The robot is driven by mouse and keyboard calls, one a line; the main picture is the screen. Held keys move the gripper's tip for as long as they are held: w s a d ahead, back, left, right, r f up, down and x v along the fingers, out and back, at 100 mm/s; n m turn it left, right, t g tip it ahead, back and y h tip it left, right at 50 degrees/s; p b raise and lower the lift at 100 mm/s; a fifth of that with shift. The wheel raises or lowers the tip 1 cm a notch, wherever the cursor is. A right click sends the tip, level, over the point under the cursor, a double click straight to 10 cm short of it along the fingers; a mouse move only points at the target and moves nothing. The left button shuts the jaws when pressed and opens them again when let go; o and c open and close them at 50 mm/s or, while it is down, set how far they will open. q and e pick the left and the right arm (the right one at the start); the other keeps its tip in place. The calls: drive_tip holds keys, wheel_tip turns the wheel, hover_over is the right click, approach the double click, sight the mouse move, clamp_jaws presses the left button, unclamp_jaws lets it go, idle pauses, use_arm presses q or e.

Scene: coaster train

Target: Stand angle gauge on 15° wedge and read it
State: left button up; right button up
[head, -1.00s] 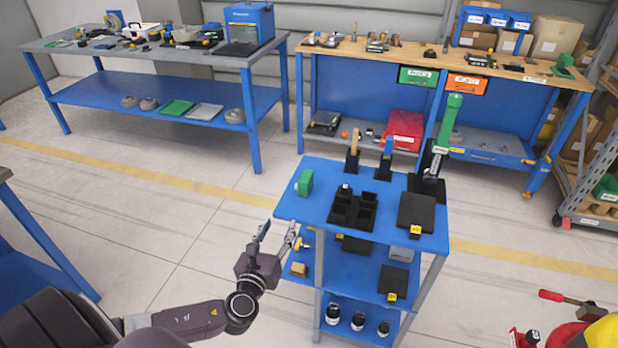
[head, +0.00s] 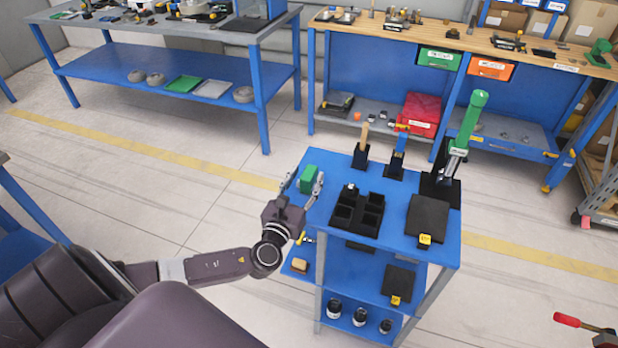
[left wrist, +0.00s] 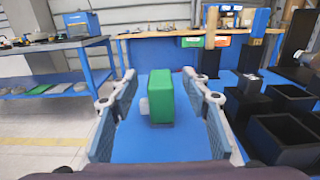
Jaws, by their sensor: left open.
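A green block-shaped device (head: 309,178), seemingly the angle gauge, stands upright at the left end of the blue cart top (head: 322,160). In the left wrist view the green device (left wrist: 161,97) has a grey knob on its left side. My left gripper (head: 304,182) is open, its fingers on either side of the green device. In the left wrist view both fingers of the left gripper (left wrist: 160,112) show, with gaps between them and the device. I cannot make out which object is the 15° wedge.
The cart top also holds a black compartment tray (head: 357,212), a dark plate (head: 428,217) with a yellow tag, a green-handled press-like tool (head: 462,135) and two upright handled tools in black holders. Workbenches stand behind. Open floor lies left of the cart.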

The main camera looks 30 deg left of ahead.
use_arm(q)
drive_tip(key=x, duration=0.2)
drive_tip(key=shift+w, duration=0.4)
clamp_jaws()
use_arm(e)
drive_tip(key=shift+w+r, duration=0.3)
drive_tip(key=shift+w, duration=0.6)
